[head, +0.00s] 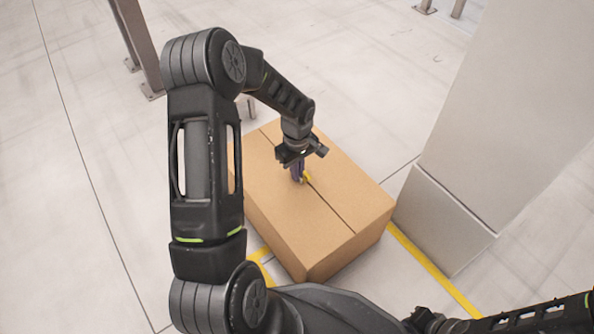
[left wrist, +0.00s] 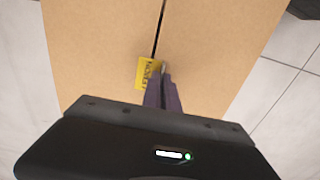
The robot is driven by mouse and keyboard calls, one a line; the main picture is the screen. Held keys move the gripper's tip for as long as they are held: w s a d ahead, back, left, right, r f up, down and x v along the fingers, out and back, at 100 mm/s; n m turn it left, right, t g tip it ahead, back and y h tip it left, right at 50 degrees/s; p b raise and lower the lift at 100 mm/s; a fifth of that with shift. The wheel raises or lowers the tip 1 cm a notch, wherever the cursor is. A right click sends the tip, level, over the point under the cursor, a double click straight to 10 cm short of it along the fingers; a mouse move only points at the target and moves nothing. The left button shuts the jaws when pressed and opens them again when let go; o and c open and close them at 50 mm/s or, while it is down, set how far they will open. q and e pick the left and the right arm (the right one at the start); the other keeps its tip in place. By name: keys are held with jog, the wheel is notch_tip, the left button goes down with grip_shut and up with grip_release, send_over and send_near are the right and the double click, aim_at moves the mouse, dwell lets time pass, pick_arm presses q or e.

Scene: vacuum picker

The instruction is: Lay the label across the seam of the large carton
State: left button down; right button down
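The large brown carton (head: 290,215) stands on the floor with its lid seam running lengthwise along the top; its top also fills much of the left wrist view (left wrist: 100,40). My left gripper (head: 303,178) points down over the top, close to the seam. In the left wrist view its purple fingers (left wrist: 162,72) are together on the right edge of the small yellow label (left wrist: 147,74) with dark print. Most of the label shows left of the seam there. I cannot tell whether it touches the carton. My right gripper (head: 432,320) is at the bottom edge, partly cut off.
A large pale grey block or pillar (head: 500,120) stands to the right of the carton. Yellow floor tape (head: 430,265) runs beside the carton. Brown metal posts (head: 138,45) stand at the upper left. The floor to the left is clear.

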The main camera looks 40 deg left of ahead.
pick_arm(q)
jog(key=c, duration=1.6)
grip_release()
jog(key=shift+o, duration=0.2)
jog(key=o, duration=0.7)
jog(key=shift+r, duration=0.1)
notch_tip(320, 180, up, 8)
jog(key=p, duration=0.6)
